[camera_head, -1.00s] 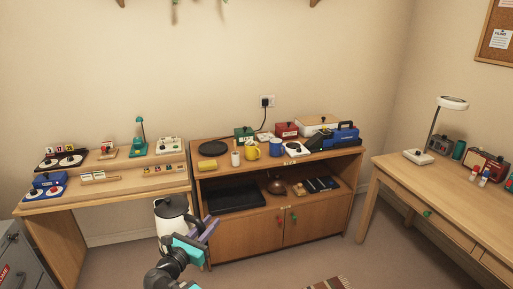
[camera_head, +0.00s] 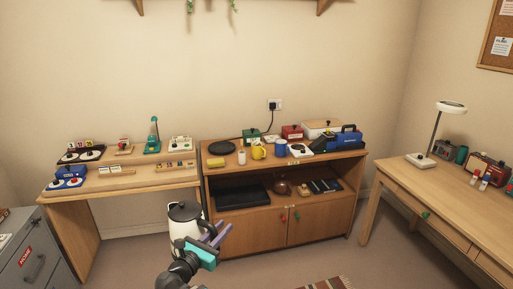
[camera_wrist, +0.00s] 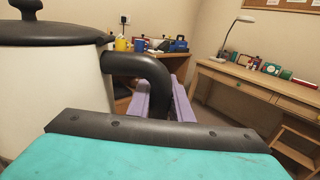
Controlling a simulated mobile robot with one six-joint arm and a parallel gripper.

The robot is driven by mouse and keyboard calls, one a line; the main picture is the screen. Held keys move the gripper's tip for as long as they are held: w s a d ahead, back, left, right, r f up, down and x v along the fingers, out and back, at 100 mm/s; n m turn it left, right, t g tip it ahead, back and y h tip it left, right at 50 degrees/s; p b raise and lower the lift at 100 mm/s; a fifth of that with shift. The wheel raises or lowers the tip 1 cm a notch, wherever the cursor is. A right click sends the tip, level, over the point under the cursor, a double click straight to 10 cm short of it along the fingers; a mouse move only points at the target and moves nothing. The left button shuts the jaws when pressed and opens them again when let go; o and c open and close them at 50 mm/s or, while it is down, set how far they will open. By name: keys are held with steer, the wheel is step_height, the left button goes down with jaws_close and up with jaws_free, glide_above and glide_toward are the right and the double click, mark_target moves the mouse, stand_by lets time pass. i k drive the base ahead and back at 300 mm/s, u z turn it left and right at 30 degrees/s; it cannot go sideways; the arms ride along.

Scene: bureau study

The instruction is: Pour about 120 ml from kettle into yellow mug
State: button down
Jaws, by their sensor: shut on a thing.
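The kettle (camera_head: 184,224) is white with a black lid and black handle. It is upright in front of the desk and cabinet, held off any surface. In the wrist view the kettle (camera_wrist: 50,80) fills the left side. My gripper (camera_head: 219,237) has purple fingers shut on the kettle's black handle (camera_wrist: 148,75). The yellow mug (camera_head: 259,152) stands on the cabinet top, beyond and to the right of the kettle. It also shows small in the wrist view (camera_wrist: 120,44). The liquid inside the kettle and the inside of the mug cannot be seen.
Floor between cabinet and right desk (camera_head: 430,184) is open.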

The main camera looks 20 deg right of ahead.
mark_target(258, 152)
steer(key=u, duration=0.8)
steer(key=i, duration=1.3)
steer(key=z, duration=0.05)
